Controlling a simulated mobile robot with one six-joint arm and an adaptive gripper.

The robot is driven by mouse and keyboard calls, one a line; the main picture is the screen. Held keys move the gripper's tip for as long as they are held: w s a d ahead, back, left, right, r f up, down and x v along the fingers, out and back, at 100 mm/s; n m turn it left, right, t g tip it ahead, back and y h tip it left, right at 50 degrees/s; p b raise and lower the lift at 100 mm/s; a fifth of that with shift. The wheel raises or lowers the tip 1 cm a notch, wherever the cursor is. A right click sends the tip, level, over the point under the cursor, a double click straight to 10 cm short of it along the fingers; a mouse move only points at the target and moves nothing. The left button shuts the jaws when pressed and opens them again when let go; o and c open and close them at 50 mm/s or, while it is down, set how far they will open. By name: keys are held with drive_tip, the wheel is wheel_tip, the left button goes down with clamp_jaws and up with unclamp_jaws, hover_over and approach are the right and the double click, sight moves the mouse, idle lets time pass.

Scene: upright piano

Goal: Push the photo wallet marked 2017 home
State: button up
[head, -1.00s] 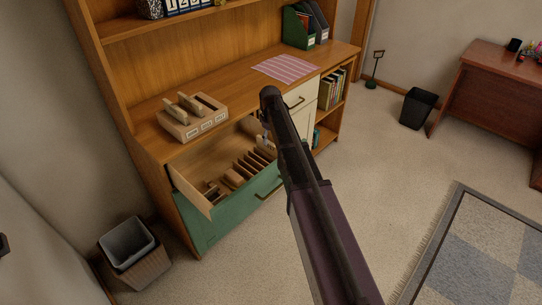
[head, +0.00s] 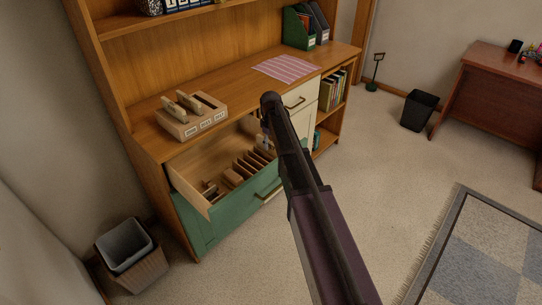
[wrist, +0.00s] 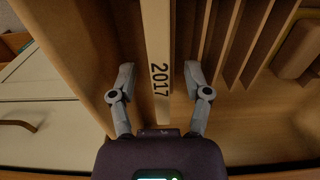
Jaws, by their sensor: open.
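The photo wallet (wrist: 158,40) marked 2017 is a pale upright strip in the wrist view, standing in the open drawer (head: 190,192). My gripper (wrist: 159,78) is open, with one finger on each side of the wallet and a visible gap on both sides. The wallet's lower part is hidden. In the head view my arm covers most of the gripper and this end of the drawer. A wooden holder (head: 193,122) with three labelled slots stands on the cabinet top. Two pale wallets (head: 187,104) stand in it, and its right slot looks empty.
Several thin dividers (wrist: 237,45) stand right of the wallet in the wrist view. A cream cabinet front (wrist: 45,120) with a handle lies to the left. A striped cloth (head: 286,68) lies on the cabinet top, with bare wood between it and the holder.

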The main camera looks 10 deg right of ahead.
drive_tip(key=shift+f+b, duration=0.8)
drive_tip(key=shift+f, duration=0.35)
clamp_jaws()
